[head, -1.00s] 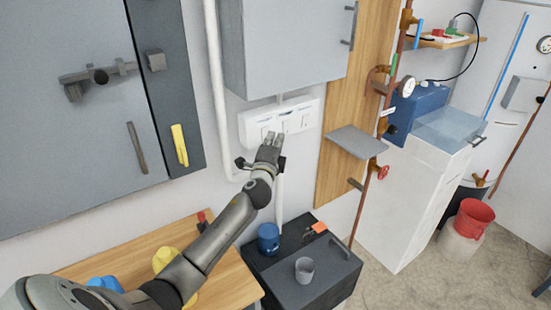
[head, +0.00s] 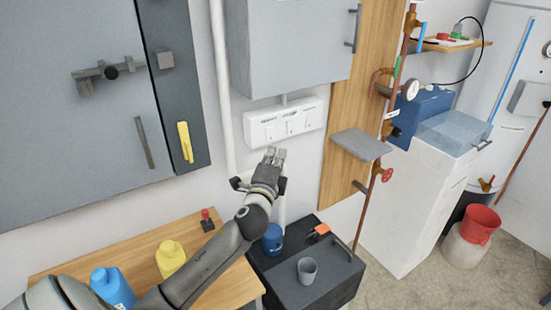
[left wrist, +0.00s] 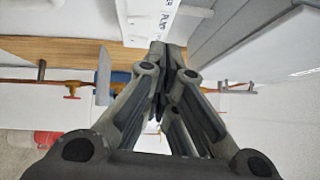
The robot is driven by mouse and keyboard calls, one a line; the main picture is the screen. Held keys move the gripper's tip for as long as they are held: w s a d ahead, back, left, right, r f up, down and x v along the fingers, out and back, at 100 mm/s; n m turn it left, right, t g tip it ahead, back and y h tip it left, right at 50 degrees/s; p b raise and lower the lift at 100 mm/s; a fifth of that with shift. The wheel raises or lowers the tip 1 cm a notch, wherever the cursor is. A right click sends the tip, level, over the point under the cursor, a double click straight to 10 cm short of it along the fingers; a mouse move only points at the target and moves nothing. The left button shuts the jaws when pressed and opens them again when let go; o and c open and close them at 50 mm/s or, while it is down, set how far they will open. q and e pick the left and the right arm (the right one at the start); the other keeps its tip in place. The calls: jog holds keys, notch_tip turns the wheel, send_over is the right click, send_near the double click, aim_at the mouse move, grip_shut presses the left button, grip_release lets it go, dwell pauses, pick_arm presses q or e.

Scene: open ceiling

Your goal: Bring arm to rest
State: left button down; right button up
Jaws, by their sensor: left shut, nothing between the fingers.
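My left gripper (head: 275,154) is raised in the middle of the head view, just below the white switch panel (head: 284,124) on the wall. Its fingers are together with nothing between them, and they also show closed in the left wrist view (left wrist: 160,50). The fingertips appear apart from the panel, though the exact gap is hard to judge. My left arm reaches up from the lower left, over the wooden table. My right gripper is in no view.
The wooden table (head: 150,240) holds a blue container (head: 112,287), a yellow container (head: 170,258) and a red-topped joystick (head: 207,220). A dark cabinet (head: 330,288) bears a blue mug (head: 272,238) and a grey cup (head: 307,270). A grey shelf (head: 361,144) juts out at right.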

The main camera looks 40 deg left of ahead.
pick_arm(q)
jog(key=shift+s+d, duration=0.15)
jog(key=shift+s, duration=0.05)
dwell(0.5)
jog(key=s+d+f+n+g+h, duration=0.1)
jog(key=s+d+f+n+g, duration=0.3)
jog(key=s+f, duration=0.35)
jog(key=s+d+f+n+g+h, duration=0.25)
jog(key=s+f, duration=0.35)
jog(key=f, duration=0.3)
jog(key=s+d+f+n+g+h, duration=0.2)
jog(key=s+d+f+n+g, duration=0.15)
jog(key=s+d, duration=0.45)
jog(key=s+d+f+n+g+h, duration=0.25)
jog(key=s+d+f+g, duration=0.2)
jog(key=s, duration=0.75)
notch_tip(320, 180, down, 25)
jog(key=s, duration=0.1)
jog(key=s+a+f+g, duration=0.2)
jog(key=s+a+f, duration=0.1)
jog(key=s+f, duration=1.4)
jog(key=shift+s+y, duration=0.25)
jog(key=shift+y, duration=0.15)
